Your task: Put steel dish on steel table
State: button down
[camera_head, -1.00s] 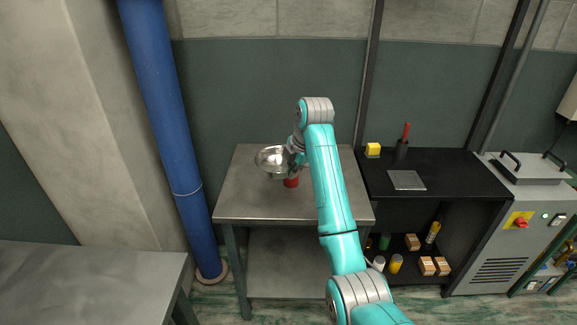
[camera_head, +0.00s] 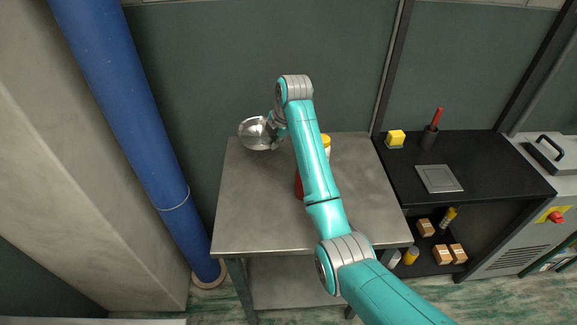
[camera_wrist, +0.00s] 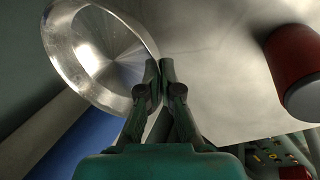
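The steel dish (camera_head: 255,133) is a shiny shallow bowl at the far left corner of the steel table (camera_head: 252,206). My gripper (camera_head: 278,137) is shut on its rim. In the wrist view, the fingertips (camera_wrist: 161,72) pinch the edge of the dish (camera_wrist: 92,62), which is tilted. I cannot tell whether the dish touches the table or hangs just above it. The grey tabletop also shows behind it in the wrist view (camera_wrist: 215,75).
A black shelf unit (camera_head: 470,165) stands right, a blue pipe (camera_head: 140,140) left. The front-left tabletop is clear.

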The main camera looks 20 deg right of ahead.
aim_at(273, 169)
notch_tip(273, 169, down, 9)
dwell(0.5)
jog(key=shift+f, duration=0.15)
jog(key=c, duration=1.3)
grip_release()
jog(key=shift+s, duration=0.1)
jog(key=v, duration=1.2)
